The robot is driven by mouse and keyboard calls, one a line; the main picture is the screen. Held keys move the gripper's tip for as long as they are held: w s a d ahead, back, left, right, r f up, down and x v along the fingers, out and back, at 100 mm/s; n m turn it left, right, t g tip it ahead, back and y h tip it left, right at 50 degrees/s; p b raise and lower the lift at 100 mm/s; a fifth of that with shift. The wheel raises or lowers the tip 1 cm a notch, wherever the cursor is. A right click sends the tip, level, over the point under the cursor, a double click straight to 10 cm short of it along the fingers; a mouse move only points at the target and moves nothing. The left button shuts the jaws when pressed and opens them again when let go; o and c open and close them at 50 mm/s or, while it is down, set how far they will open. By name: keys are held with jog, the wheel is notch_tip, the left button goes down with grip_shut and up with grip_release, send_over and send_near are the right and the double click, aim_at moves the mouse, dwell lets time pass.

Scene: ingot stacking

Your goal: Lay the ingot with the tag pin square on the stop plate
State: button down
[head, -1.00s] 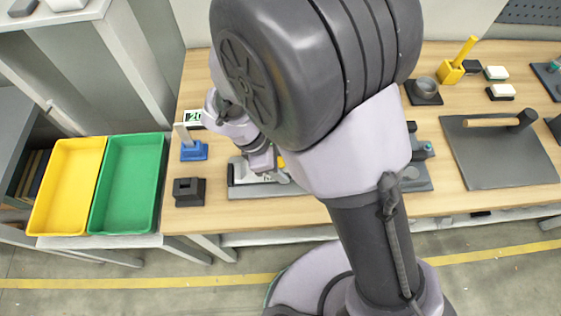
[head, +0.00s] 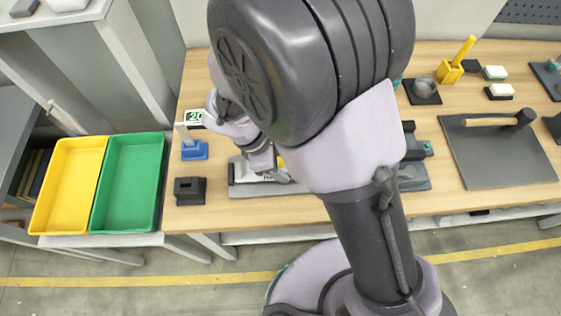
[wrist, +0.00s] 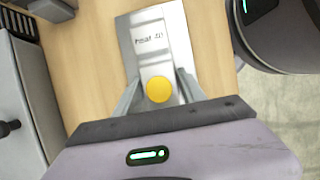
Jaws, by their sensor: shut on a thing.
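My gripper (wrist: 158,92) is shut on a silver-grey ingot (wrist: 165,20), with one finger along each side. The ingot has a printed label and a round yellow spot between the fingers, which may be the tag pin. In the head view my gripper (head: 264,163) is at a long grey plate (head: 240,191) on the bench, perhaps the stop plate. My arm hides much of the plate and the ingot. I cannot tell whether the ingot touches the plate or sits square to it.
A blue stand (head: 194,151) and a dark block (head: 189,191) are left of the plate. A yellow bin (head: 67,187) and a green bin (head: 128,185) stand further left. A dark slab (head: 500,165) with a wooden-handled tool lies right.

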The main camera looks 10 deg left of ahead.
jog(key=shift+f+b, duration=0.35)
jog(key=shift+f, duration=0.2)
dwell(0.7)
jog(key=c, duration=0.9)
grip_release()
jog(key=shift+p+v, duration=1.45)
jog(key=shift+v, duration=0.1)
jog(key=shift+o, duration=0.4)
